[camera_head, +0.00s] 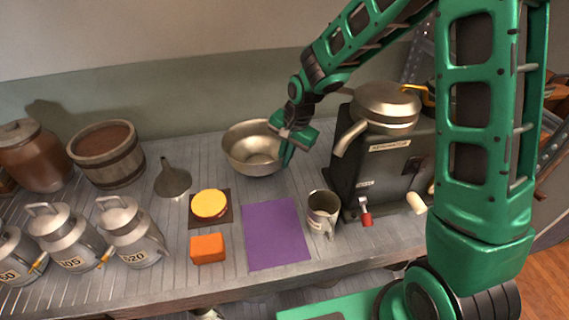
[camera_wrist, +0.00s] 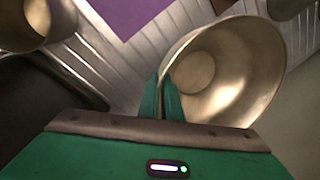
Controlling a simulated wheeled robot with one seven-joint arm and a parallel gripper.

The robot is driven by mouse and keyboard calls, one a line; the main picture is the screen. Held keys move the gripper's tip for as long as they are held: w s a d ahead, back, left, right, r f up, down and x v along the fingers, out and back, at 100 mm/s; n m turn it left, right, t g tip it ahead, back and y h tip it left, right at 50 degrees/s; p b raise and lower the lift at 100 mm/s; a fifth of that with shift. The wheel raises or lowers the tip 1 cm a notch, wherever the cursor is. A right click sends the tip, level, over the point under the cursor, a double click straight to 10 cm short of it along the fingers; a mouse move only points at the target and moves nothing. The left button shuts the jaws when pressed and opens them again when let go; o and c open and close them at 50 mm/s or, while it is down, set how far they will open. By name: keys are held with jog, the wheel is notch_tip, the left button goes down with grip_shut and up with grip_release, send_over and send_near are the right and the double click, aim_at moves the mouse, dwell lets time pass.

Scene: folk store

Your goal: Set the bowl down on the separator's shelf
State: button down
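The metal bowl (camera_head: 240,150) is at the back of the counter, left of the separator, upright or nearly so; I cannot tell whether it touches the counter. It fills the right of the wrist view (camera_wrist: 245,75). My gripper (camera_head: 288,158) is at the bowl's right rim, its fingers close together. In the wrist view the gripper's fingers (camera_wrist: 162,90) straddle the near rim, pinching it. The separator (camera_head: 395,165) is a dark labelled machine with a metal top pan, a spout, a red-handled tap and a crank. I cannot clearly make out its shelf.
A metal mug (camera_head: 321,213) stands in front of the separator, beside a purple mat (camera_head: 275,235). Left of the mat are an orange block (camera_head: 208,249), a yellow round (camera_head: 209,204) on a dark square, and a funnel (camera_head: 172,181). Cans and a wooden tub (camera_head: 108,158) fill the left.

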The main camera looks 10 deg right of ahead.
jog(key=shift+x, duration=0.95)
jog(key=shift+s+d, duration=0.1)
jog(key=shift+d, duration=0.05)
jog(key=c, duration=2)
grip_release()
jog(key=shift+f, duration=0.1)
jog(key=v, duration=1.2)
